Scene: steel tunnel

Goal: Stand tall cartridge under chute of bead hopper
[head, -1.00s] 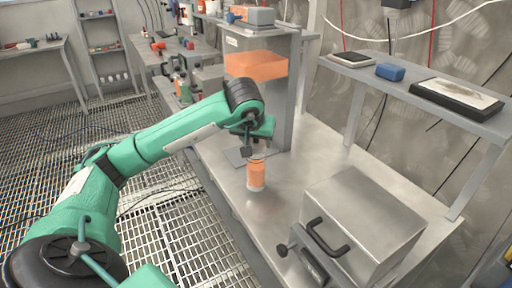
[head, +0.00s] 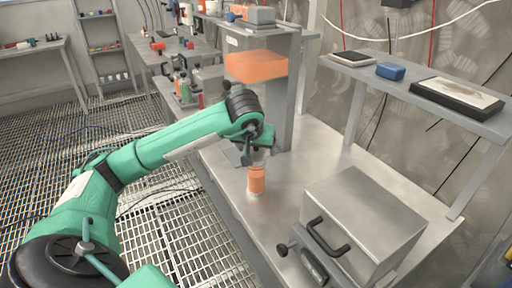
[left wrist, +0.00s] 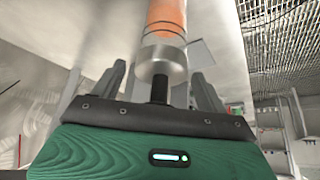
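The tall cartridge (head: 256,180) stands upright on the steel bench, an orange cylinder with a pale base. In the left wrist view the cartridge (left wrist: 165,18) shows its orange body, a grey end cap and a black stem towards my palm. My left gripper (head: 257,154) is over the cartridge's top end; in the wrist view its fingers (left wrist: 158,80) stand apart on either side of the stem, with no clear grip. The bead hopper (head: 256,66), with an orange bin, rises on a grey column behind. Its chute is not clearly visible behind my arm. My right gripper is out of view.
A steel box (head: 365,222) with a black handle stands at the bench's front right. A raised shelf (head: 410,97) on the right holds a tablet, a blue block and a black tray. Bench surface between cartridge and column is partly hidden by my gripper.

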